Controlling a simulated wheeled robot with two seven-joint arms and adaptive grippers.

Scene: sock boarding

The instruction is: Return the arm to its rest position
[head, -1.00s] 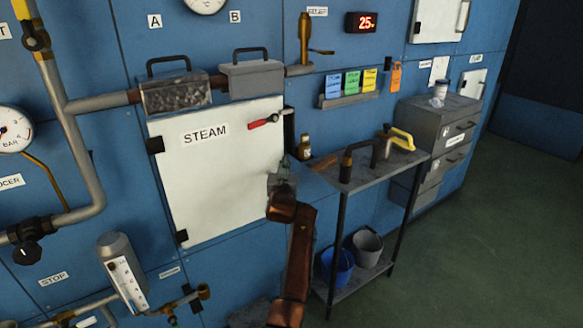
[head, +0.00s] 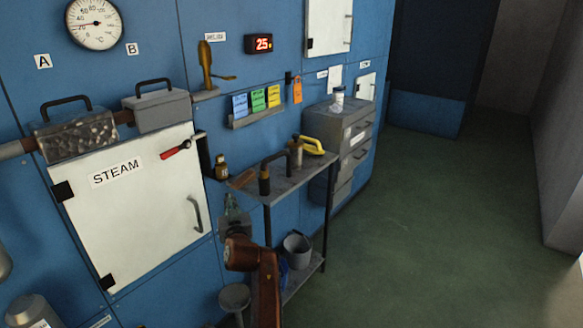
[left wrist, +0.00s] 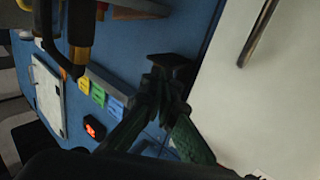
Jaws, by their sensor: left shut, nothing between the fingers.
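My left gripper (head: 231,203) is shut and empty. It is in front of the blue wall, just right of the white STEAM door (head: 130,220) and left of the metal side table. The door looks closed. Its dark handle (head: 195,213) is in plain view, apart from the gripper. In the left wrist view the dark fingers (left wrist: 163,75) come together with nothing held, and the white door (left wrist: 270,100) fills the right side. My right gripper is in neither view.
The metal side table (head: 290,185) stands close right of my left arm, with dark-handled tools and a yellow-handled tool on top. A grey bucket (head: 297,250) is on its lower shelf. A red lever (head: 176,149) sits at the door's top right. Open green floor lies to the right.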

